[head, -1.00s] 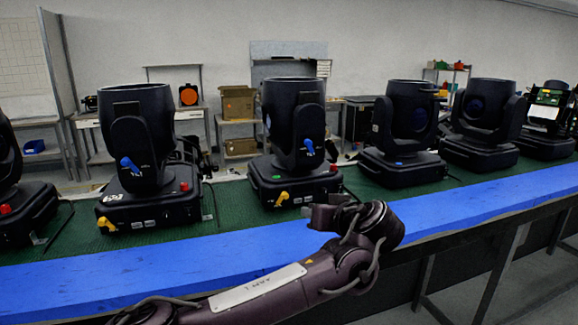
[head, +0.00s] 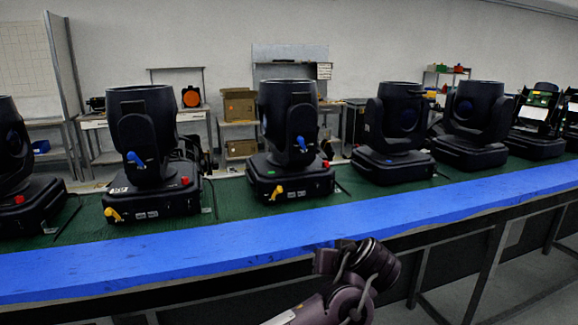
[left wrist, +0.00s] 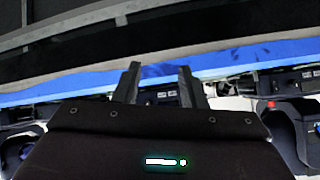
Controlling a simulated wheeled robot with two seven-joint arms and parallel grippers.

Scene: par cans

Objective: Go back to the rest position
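My left arm shows at the bottom of the head view, with its gripper (head: 330,260) low in front of the bench's blue front edge (head: 220,245). The left wrist view shows the two fingers of the left gripper (left wrist: 159,72) spread apart with nothing between them; the blue edge shows behind. Black moving-head lights stand upright in a row on the green bench top, among them a left one (head: 148,140), a middle one (head: 287,130) and a right one (head: 395,130). The gripper is apart from them. My right gripper is not in view.
The long bench with its green top (head: 225,205) crosses the head view. Its dark legs (head: 490,270) and bare floor (head: 540,270) show at the lower right. Shelves with cardboard boxes (head: 238,105) stand by the back wall.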

